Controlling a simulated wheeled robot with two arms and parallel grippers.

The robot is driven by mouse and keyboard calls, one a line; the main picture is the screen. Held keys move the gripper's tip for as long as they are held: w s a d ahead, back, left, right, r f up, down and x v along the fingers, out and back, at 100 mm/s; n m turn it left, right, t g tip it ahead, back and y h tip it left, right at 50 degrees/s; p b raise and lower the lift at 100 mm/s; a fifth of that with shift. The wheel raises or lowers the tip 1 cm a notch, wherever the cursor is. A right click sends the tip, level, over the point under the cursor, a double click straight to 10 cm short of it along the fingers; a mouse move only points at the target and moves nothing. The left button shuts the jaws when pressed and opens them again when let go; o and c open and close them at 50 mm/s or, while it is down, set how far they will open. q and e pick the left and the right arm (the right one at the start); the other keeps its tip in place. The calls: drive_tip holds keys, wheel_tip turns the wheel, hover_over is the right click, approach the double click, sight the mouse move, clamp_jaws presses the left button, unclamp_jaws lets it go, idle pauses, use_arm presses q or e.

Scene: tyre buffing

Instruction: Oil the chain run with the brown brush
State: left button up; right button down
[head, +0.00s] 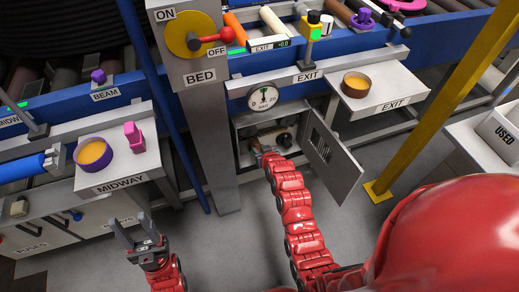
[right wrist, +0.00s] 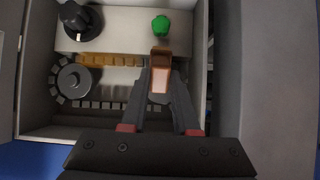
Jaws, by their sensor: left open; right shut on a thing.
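My right gripper (head: 264,156) reaches into the open cabinet (head: 240,153) below the gauge. In the right wrist view its fingers are shut on the brown brush (right wrist: 160,78). The chain (right wrist: 108,61) runs around a grey sprocket (right wrist: 75,83) at the left. Its upper run is amber-brown, its lower run grey. The brush's head is at the right end of the visible amber stretch; I cannot tell whether it touches. The fingers hide the chain's right part. My left gripper (head: 133,224) is open and empty above the floor, below the MIDWAY shelf.
A black knob (right wrist: 78,20) and a green button (right wrist: 161,25) sit above the chain. The cabinet door (head: 332,160) stands open at the right. The gauge (head: 263,97) hangs above. The MIDWAY shelf (head: 140,165) bears a purple-rimmed bowl (head: 93,154). A yellow post (head: 430,100) stands right.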

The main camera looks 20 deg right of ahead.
drive_tip(key=shift+w, duration=0.4)
